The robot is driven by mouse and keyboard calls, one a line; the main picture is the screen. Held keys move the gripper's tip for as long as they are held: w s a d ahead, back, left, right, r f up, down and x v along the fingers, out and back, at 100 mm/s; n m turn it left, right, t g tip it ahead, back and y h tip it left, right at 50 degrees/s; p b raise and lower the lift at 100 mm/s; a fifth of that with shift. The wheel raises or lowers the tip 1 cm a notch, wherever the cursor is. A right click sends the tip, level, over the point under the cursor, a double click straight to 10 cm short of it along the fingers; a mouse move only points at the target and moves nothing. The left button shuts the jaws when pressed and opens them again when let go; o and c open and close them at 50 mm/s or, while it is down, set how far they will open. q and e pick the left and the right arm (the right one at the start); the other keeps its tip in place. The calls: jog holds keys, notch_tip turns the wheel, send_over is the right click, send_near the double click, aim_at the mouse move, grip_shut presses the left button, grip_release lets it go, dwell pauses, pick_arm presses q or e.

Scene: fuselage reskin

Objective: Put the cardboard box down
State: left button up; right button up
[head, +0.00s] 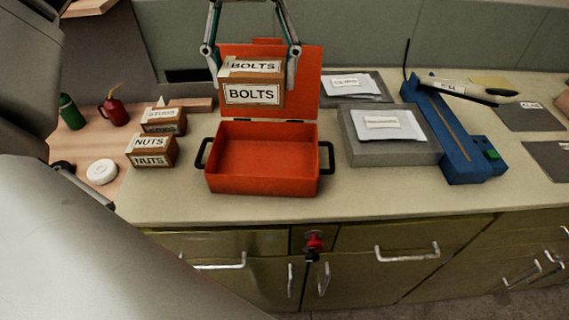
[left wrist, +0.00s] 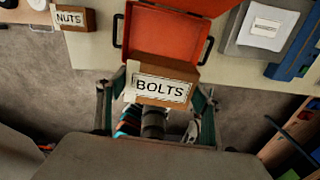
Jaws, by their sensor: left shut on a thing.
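The cardboard box labelled BOLTS (head: 252,92) hangs upright in the air above the open orange toolbox (head: 262,165), in front of its raised lid. My left gripper (head: 252,68) is shut on the box, with one finger on each side. In the left wrist view the BOLTS box (left wrist: 161,88) sits between the fingers (left wrist: 157,100), with the orange toolbox (left wrist: 175,30) beyond it. The toolbox's visible inside is empty. My right gripper is not in view.
A NUTS box (head: 150,158) and a STUDS box (head: 163,120) stand left of the toolbox. A grey case (head: 385,150) and a blue tool (head: 450,140) lie to the right. The counter (head: 260,208) is clear along its front edge.

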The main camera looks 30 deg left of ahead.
pick_arm(q)
jog(key=shift+w+d, duration=0.1)
jog(key=shift+f, duration=0.15)
jog(key=b, duration=0.2)
send_over(263, 161)
jog(key=s+d, duration=0.3)
jog(key=s, duration=0.1)
notch_tip(263, 161, down, 9)
jog(key=f, duration=0.6)
jog(key=shift+w+a, duration=0.2)
jog(key=shift+f, duration=0.35)
notch_tip(263, 161, down, 4)
jog(key=shift+f+b, duration=0.1)
jog(key=shift+b, duration=0.3)
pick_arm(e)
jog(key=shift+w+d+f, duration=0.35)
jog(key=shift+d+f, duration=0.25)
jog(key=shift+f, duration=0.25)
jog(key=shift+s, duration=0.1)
